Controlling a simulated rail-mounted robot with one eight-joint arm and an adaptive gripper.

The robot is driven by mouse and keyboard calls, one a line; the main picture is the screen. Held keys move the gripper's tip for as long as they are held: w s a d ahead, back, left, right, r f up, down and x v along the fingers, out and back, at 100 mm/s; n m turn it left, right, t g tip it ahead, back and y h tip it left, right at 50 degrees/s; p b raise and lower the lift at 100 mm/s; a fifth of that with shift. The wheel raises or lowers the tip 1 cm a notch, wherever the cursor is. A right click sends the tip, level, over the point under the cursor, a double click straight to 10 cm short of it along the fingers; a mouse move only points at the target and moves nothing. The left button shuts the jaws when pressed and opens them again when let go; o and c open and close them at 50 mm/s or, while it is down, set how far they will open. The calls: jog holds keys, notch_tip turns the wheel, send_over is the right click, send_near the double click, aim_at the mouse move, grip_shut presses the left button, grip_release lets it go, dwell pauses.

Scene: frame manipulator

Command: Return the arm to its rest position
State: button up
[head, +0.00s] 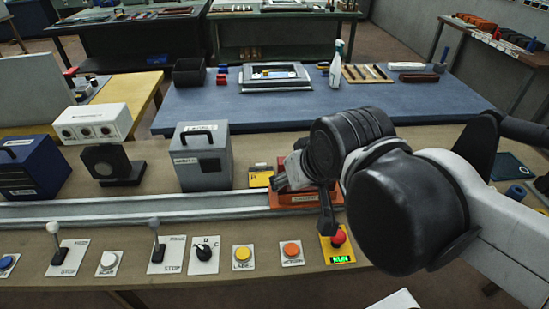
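My arm reaches in from the right in the head view, its large dark joints covering much of the right half. My gripper (304,197) is at the arm's far end, pointing down over the orange labelled block (297,198) on the rail. One dark finger shows in front, near the red button; another dark part shows at the left. The arm's joints hide the rest of the gripper, so I cannot tell whether it is open or shut, or whether it touches the block.
A pale rail (130,210) crosses the bench. In front are two levers, a black knob (204,252), a yellow button (243,253), an orange button (291,249) and a red button (338,238). Behind stand a grey box (203,160) and a blue box (35,170).

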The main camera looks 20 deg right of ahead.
jog(key=shift+s+a+f, duration=0.1)
jog(key=shift+s, duration=0.1)
